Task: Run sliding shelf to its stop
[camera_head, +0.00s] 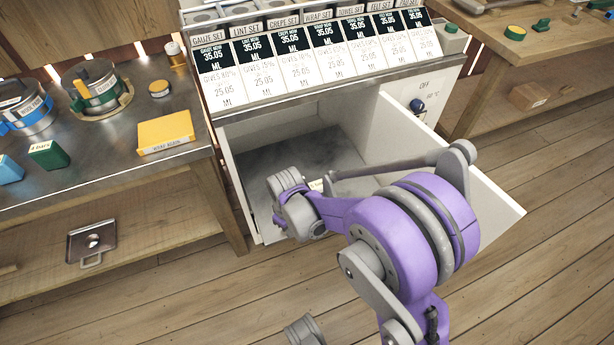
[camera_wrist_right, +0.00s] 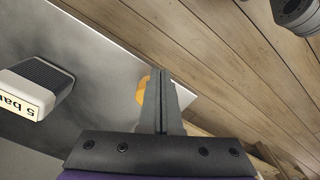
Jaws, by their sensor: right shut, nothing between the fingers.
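The grey marbled sliding shelf (camera_head: 289,154) shows in the head view in the open lower bay of the white cabinet. It lies between two white side panels, and my right arm hides part of its front. In the right wrist view a grey surface (camera_wrist_right: 100,62), apparently this shelf, ends at a slanting edge over the floor. My right gripper (camera_wrist_right: 161,73) is shut and empty, with its fingers over that edge; contact cannot be told. A small orange piece (camera_wrist_right: 142,91) shows behind the fingers. In the head view the fingertips are hidden. My left gripper is not seen.
A grey block labelled "5 bar" (camera_wrist_right: 40,86) stands on the grey surface. The white right panel (camera_head: 450,150) juts out over the floor. A bench (camera_head: 100,185) with pots and a yellow box (camera_head: 165,132) stands left. The wooden floor in front is clear.

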